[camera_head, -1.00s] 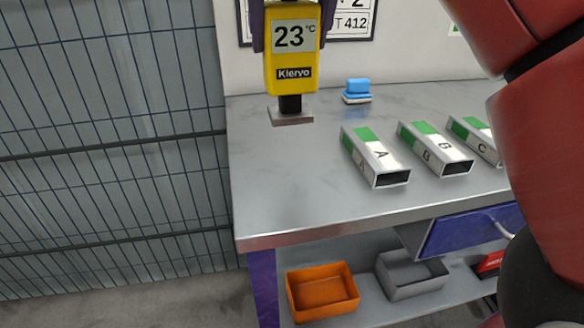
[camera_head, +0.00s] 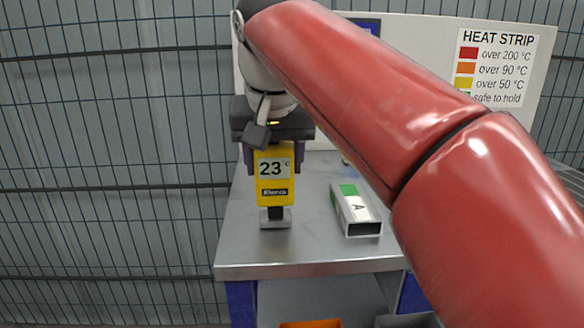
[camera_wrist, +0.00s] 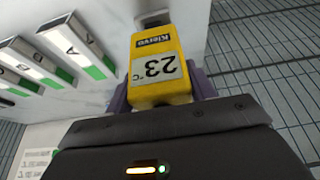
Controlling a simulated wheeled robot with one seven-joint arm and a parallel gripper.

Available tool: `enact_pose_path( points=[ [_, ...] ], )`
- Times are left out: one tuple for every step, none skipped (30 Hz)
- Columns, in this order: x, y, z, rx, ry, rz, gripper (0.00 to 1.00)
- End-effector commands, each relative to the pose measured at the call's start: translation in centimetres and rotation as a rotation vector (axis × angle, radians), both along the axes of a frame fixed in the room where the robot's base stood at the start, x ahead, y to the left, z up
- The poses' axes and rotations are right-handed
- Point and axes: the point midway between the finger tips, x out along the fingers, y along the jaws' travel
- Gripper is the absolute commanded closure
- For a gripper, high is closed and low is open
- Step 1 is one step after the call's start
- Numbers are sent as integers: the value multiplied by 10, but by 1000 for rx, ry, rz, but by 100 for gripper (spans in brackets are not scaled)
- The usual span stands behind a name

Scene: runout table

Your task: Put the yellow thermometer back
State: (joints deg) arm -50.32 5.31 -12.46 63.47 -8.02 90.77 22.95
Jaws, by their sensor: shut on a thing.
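The yellow thermometer (camera_head: 273,178) reads 23 °C and stands upright over the left part of the metal table. My gripper (camera_head: 273,160) is shut on its upper part, one purple finger on each side. In the wrist view the thermometer (camera_wrist: 160,62) shows upside down between the fingers.
The table (camera_head: 300,250) has a hollow bar marked A (camera_head: 356,212) right of the thermometer. In the wrist view, several such bars lie left. A heat strip board (camera_head: 500,65) stands behind, wire fence (camera_head: 110,160) left. My red arm hides the right side.

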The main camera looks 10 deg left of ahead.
Motion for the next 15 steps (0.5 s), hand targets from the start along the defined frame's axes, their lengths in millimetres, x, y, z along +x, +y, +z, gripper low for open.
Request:
enact_pose_path(
  points=[
    [0,2,-2,1,-1,1,65],
    [0,2,-2,1,-1,0,65],
    [0,2,-1,1,-2,0,65],
    [0,2,-1,1,-2,0,65],
    [0,2,-1,1,-2,0,65],
    [0,2,-1,1,-2,0,65],
    [0,2,-1,1,-2,0,65],
    [0,1,-1,1,-2,0,65],
    [0,1,-2,1,-2,0,65],
    [0,1,-3,1,-2,0,65],
    [0,1,-5,1,-2,0,65],
    [0,1,-5,0,-1,0,44],
    [0,1,-5,1,-1,0,40],
    [0,1,-4,1,-1,0,36],
    [0,1,-4,1,-1,0,31]
  ],
)
